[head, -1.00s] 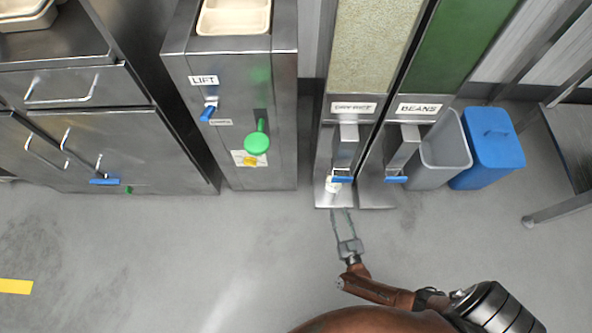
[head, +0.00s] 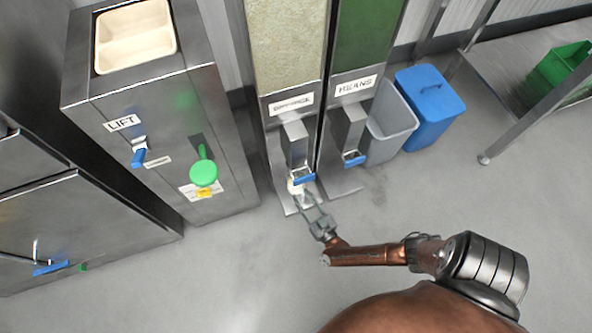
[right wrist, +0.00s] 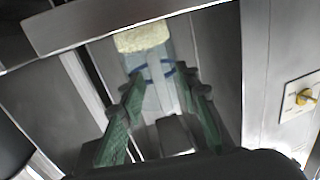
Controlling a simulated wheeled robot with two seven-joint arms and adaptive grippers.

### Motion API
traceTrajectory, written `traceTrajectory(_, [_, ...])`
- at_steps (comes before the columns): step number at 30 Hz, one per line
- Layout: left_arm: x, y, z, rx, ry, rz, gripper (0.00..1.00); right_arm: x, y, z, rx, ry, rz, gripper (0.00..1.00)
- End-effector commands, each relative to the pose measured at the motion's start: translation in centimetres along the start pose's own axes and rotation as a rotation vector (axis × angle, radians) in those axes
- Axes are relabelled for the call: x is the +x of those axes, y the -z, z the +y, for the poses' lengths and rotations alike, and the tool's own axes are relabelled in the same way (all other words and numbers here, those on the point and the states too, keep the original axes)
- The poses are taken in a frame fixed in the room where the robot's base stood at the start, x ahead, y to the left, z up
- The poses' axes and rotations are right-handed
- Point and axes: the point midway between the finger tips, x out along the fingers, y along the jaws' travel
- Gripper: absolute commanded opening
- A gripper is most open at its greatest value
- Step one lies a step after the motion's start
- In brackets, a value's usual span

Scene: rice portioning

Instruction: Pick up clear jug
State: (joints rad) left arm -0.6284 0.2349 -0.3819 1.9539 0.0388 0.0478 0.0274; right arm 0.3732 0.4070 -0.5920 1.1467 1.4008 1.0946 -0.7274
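The clear jug (right wrist: 155,72) stands under the spout of the left dispenser, with pale rice showing at its far end and blue marks on its side in the right wrist view. In the head view only a small pale part of it (head: 294,187) shows below the blue handle. My right gripper (right wrist: 164,78) is open, with its green-padded fingers apart and the jug's near part between or just beyond the tips. Whether the pads touch the jug cannot be told. In the head view my right gripper (head: 305,196) reaches in at the dispenser's foot. My left gripper is out of view.
The rice dispenser (head: 290,103) and beans dispenser (head: 355,86) stand side by side. A grey bin (head: 392,125) and blue bin (head: 430,105) are to their right. The lift cabinet (head: 165,95) with a cream tray (head: 133,15) stands left. The floor in front is clear.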

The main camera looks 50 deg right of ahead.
Motion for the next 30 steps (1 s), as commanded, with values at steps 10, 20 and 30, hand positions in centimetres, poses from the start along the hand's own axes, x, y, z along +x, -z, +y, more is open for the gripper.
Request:
traceTrajectory(10, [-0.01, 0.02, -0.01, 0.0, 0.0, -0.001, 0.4, -0.04, 0.02, -0.01, 0.0, 0.0, 0.0, 0.12])
traceTrajectory(20, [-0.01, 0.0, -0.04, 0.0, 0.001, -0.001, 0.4, -0.06, 0.0, 0.0, 0.0, 0.0, 0.0, 0.0])
traceTrajectory(30, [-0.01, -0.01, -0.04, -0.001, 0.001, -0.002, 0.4, -0.03, 0.05, 0.0, 0.0, 0.0, 0.002, 0.0])
